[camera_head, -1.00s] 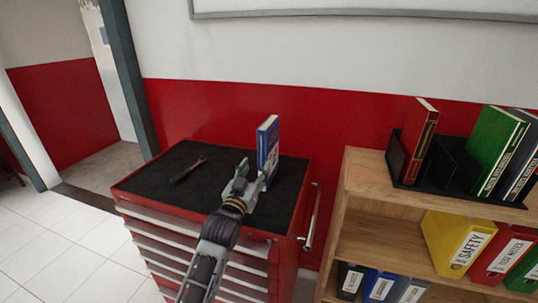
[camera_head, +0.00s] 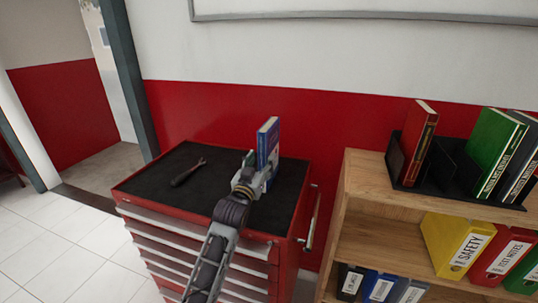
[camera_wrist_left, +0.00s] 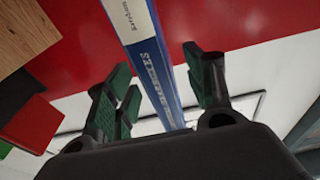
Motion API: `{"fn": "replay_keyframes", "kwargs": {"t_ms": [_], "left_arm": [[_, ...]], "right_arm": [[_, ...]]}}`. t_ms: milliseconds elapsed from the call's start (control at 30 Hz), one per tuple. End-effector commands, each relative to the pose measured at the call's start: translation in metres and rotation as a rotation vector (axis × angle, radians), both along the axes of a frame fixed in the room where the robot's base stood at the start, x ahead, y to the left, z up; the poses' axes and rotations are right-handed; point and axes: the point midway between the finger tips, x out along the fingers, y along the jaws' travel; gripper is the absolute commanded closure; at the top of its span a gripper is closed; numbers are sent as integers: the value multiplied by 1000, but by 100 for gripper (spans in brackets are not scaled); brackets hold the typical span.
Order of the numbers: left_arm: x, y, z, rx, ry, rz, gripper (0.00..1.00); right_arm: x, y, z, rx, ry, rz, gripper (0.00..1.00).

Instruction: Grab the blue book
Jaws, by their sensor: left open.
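The blue book (camera_head: 268,143) stands upright on the black top of the red tool cabinet. My left gripper (camera_head: 257,165) is at the book's near side, low down, and hides part of its lower edge. In the left wrist view the blue book (camera_wrist_left: 150,62) runs between the open fingers of the left gripper (camera_wrist_left: 163,88). There is a visible gap on the left finger's side, and the right finger is closer to the book. Its spine with white lettering faces the wrist camera. My right gripper is not in view.
A wrench-like tool (camera_head: 188,172) lies on the cabinet top (camera_head: 160,180), left of the book. At right stands a wooden shelf (camera_head: 370,175) with a black book rack (camera_head: 447,170), several books and binders. A red and white wall is close behind the cabinet.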

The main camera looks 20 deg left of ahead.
Motion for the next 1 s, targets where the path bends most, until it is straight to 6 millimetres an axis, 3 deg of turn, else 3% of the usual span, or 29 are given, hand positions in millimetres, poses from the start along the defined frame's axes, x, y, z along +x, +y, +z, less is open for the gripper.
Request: {"fn": "replay_keyframes", "kwargs": {"t_ms": [233, 700, 1000], "left_arm": [[14, 0, 3, 0, -1, 0, 46], [16, -1, 3, 0, -1, 0, 46], [36, -3, 5, -1, -2, 0, 46]], "right_arm": [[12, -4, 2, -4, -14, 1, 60], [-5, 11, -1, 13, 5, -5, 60], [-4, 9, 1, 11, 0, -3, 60]]}}
